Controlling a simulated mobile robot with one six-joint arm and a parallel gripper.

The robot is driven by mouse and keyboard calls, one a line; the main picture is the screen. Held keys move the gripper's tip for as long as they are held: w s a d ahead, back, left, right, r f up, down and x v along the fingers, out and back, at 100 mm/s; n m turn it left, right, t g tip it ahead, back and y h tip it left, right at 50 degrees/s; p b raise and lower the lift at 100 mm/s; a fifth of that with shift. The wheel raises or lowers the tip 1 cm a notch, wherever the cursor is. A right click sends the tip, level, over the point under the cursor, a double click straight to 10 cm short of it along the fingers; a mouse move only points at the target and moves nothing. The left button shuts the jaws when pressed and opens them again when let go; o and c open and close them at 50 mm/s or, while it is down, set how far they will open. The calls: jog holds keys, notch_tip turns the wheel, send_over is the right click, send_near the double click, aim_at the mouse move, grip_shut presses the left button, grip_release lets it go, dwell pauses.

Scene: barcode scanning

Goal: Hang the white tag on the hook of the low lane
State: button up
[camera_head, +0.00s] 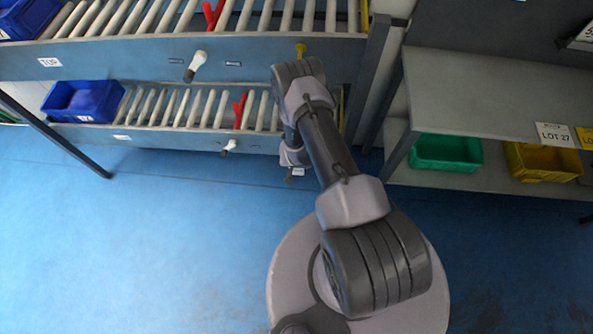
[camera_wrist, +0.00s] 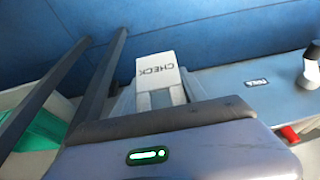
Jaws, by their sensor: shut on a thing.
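The white tag (camera_wrist: 157,68), printed CHECK, is held at my gripper (camera_wrist: 162,98) in the wrist view; the gripper is shut on it. In the head view my gripper (camera_head: 293,168) is low, in front of the right end of the low lane (camera_head: 170,138), and partly hidden by my arm. The hook of the low lane (camera_head: 228,147) is a short white peg with a dark tip on the lane's front rail, left of my gripper. It seems to show at the right edge of the wrist view (camera_wrist: 312,72), apart from the tag.
The upper lane, labelled TOP (camera_head: 49,62), has a similar peg (camera_head: 196,63). A blue bin (camera_head: 83,101) and a red stop (camera_head: 239,108) are on the low lane. A shelf (camera_head: 490,95) with green (camera_head: 446,152) and yellow (camera_head: 541,161) bins stands right. Blue floor in front is clear.

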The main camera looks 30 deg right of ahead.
jog(key=shift+w+d+f+b, duration=0.25)
jog(key=shift+w+d+b, duration=0.4)
jog(key=shift+w+b, duration=0.35)
jog(key=shift+w+d+f+b, duration=0.2)
jog(key=shift+w+d+b, duration=0.45)
jog(key=shift+w+b, duration=0.3)
jog(key=o, duration=1.4)
